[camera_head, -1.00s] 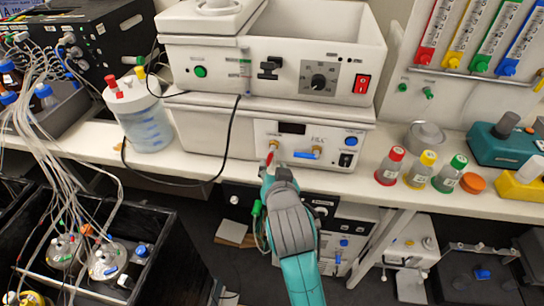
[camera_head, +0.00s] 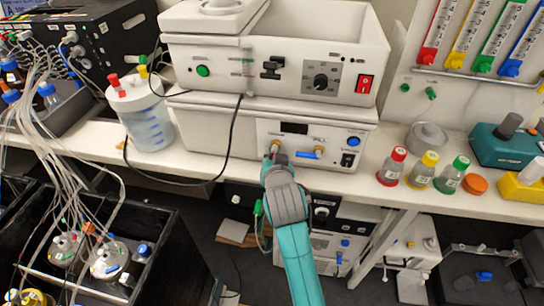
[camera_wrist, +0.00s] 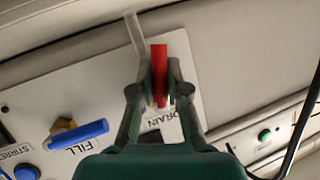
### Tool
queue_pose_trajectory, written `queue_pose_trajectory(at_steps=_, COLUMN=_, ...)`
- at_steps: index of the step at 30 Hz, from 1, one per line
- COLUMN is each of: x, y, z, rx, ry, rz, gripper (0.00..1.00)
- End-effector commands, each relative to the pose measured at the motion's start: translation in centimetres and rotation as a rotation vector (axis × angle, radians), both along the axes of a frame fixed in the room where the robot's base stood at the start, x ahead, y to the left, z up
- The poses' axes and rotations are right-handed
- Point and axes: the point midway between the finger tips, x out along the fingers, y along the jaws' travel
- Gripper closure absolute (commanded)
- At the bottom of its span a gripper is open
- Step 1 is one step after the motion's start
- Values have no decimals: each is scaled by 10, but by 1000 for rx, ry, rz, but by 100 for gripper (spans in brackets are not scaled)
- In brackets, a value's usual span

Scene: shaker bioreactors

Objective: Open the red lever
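The red lever (camera_wrist: 159,68) stands upright in the wrist view, between the fingers of my gripper (camera_wrist: 160,80). The fingers are drawn in close on both sides of the lever and appear to touch it. It sits by the DRAIN label on the white front panel (camera_head: 330,160) of the lower device. In the head view my gripper (camera_head: 274,156) is at the panel's left part and hides the lever. A brass fitting (camera_head: 276,145) shows just above the gripper there.
A blue lever (camera_head: 308,155) on a brass valve by the FILL label is close to the right; it also shows in the wrist view (camera_wrist: 80,134). A black cable (camera_head: 228,150) hangs left of my gripper. Colored-cap bottles (camera_head: 421,170) stand on the bench at right.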

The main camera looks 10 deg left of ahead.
Motion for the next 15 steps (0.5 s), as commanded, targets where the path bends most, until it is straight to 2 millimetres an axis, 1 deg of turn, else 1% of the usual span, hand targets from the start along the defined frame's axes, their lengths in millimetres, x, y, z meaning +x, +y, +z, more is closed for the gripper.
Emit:
queue_pose_trajectory(at_steps=7, x=0, y=0, z=0, rx=-23, ry=0, rz=1, gripper=100)
queue_pose_trajectory(at_steps=15, x=0, y=-5, z=-1, rx=-248, ry=8, rz=1, gripper=100)
